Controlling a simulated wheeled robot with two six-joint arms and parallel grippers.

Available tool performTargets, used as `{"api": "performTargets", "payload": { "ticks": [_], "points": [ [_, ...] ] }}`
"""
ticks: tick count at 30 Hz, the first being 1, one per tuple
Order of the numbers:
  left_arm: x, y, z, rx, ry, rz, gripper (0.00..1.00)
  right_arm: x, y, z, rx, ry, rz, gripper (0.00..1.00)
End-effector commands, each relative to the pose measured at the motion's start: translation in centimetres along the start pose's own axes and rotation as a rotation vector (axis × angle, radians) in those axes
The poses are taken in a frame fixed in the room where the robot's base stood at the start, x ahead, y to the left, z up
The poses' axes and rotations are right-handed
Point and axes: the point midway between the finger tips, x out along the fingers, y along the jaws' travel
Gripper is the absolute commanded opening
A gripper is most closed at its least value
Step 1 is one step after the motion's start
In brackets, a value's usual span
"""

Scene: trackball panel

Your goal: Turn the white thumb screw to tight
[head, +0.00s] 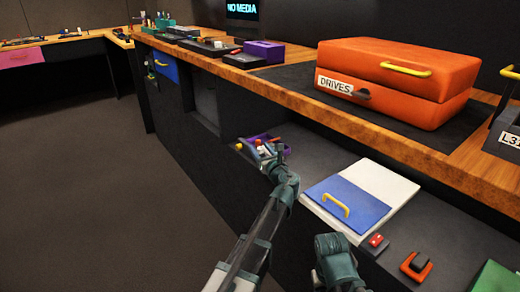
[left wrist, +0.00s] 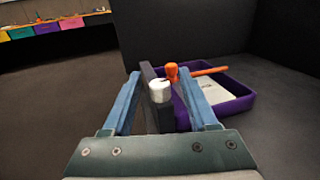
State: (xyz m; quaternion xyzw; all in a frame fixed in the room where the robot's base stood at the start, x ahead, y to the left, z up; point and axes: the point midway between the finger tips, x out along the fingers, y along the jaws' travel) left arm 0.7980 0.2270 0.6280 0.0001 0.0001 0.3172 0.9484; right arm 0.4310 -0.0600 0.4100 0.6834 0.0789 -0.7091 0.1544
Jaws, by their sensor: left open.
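The white thumb screw (left wrist: 159,91) shows in the left wrist view as a short white cylinder. It sits against a dark upright plate (left wrist: 150,80), between the fingers of my left gripper (left wrist: 159,74). The two blue fingers stand apart, with a visible gap on each side of the screw in this view. In the head view my left gripper (head: 272,156) is at the lower shelf, beside the small purple tray, and it hides much of what is there. I cannot make out the screw clearly in the head view.
Just beyond the screw are an orange knob (left wrist: 172,71) and a purple tray (left wrist: 245,103) holding an orange stick and a pale card. A blue-and-white panel (head: 350,203) with a yellow handle lies on the shelf. An orange drives case (head: 405,70) stands on the counter above.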

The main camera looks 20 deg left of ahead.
Motion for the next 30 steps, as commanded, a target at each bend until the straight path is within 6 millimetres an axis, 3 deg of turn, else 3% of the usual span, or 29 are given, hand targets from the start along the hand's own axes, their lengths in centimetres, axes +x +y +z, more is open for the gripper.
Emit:
{"api": "performTargets", "payload": {
  "ticks": [11,18,21,30],
  "points": [
    [0.38,0.05,0.00,0.000,0.000,0.000,0.57,0.00,0.00,0.00,0.000,0.000,0.000,0.50],
    [0.37,0.04,0.00,0.000,0.000,0.000,0.14,0.00,0.00,0.00,0.000,0.000,0.000,0.50],
    [0.36,0.04,0.00,0.000,0.000,0.000,0.00,0.00,0.00,0.00,0.000,0.000,0.000,0.50],
    [0.33,0.13,0.00,0.000,0.000,-0.010,0.00,0.00,0.00,0.00,0.000,0.000,0.000,0.50]
  ]
}}
